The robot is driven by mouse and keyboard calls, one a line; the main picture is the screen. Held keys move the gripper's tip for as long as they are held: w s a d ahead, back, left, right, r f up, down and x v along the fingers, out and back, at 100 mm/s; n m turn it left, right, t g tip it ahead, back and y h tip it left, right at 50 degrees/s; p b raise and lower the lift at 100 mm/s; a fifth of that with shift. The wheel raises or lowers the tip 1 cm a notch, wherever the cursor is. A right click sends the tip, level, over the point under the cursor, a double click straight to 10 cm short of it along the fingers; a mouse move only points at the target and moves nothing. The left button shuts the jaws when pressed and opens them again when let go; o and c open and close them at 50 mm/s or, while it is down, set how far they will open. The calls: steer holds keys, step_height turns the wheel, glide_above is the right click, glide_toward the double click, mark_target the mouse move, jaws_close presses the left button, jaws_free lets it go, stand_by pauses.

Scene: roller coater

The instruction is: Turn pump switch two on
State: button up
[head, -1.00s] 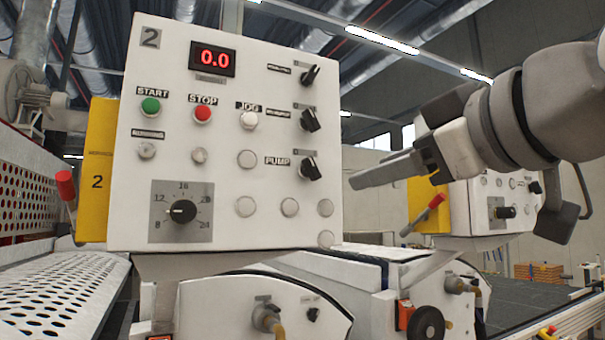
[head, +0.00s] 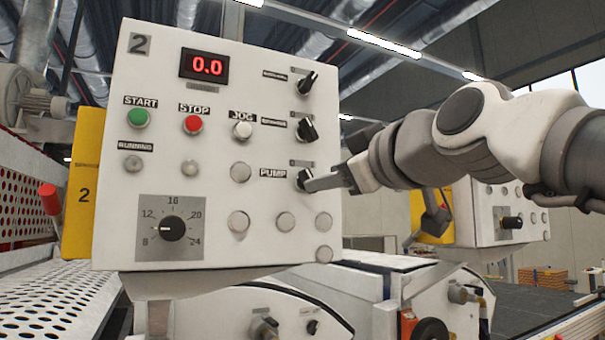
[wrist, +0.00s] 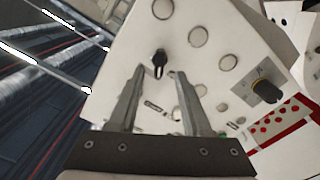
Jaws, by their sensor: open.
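The white control panel marked 2 (head: 215,95) fills the left and middle of the head view. Its pump switch (head: 304,178), a black rotary knob beside the PUMP label (head: 272,173), sits at the right side, below two similar knobs. My gripper (head: 310,184) is at this knob in the head view and partly overlaps it. In the wrist view the fingers of my gripper (wrist: 158,80) are apart, and a black knob (wrist: 159,62) shows between and just beyond their tips. Whether a finger touches the knob cannot be told.
Another knob (head: 306,129) sits just above the pump switch. Blank round caps (head: 285,221) lie below it. A dial (head: 172,228) and the START (head: 138,118) and STOP (head: 193,124) buttons are further left. A second panel (head: 510,222) stands behind my arm.

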steer(key=x, duration=0.5)
steer(key=shift+p, duration=0.35)
jaws_close()
